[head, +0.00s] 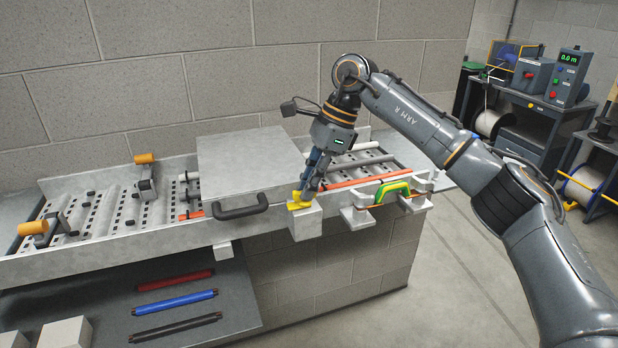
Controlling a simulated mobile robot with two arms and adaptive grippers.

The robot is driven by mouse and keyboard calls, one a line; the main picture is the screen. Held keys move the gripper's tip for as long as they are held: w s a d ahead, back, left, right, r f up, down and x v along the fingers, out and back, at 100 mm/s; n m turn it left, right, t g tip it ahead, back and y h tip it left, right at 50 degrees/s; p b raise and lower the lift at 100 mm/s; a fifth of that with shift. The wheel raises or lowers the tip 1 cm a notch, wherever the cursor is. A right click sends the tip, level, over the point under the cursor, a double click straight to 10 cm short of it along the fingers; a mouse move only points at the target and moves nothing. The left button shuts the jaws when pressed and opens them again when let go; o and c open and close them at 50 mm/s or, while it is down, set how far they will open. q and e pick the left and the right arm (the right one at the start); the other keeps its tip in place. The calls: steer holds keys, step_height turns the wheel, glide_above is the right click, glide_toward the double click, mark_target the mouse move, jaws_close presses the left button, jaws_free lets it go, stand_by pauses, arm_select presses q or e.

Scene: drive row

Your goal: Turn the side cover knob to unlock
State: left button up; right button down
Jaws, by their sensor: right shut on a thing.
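The yellow side cover knob (298,200) sits on a pale grey block (306,223) at the front edge of the long metal row. My right gripper (305,194) points down from above and is shut on the yellow knob, its fingers hiding part of it. The knob's exact turn angle is hard to tell. Left of the knob, a grey cover (247,160) with a dark handle (240,208) lies closed over the perforated tray (105,212). My left gripper is not in view.
A green and yellow handle (393,191) is on the row's right end. Orange rollers (145,158) stand at the left. Red, blue and black bars (176,300) lie on a lower shelf (235,300).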

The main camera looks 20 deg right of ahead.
steer(key=shift+n, duration=0.4)
steer(key=c, duration=1.4)
jaws_free()
steer(key=v, duration=1.2)
steer(key=shift+w, duration=0.15)
steer(key=shift+f, duration=0.1)
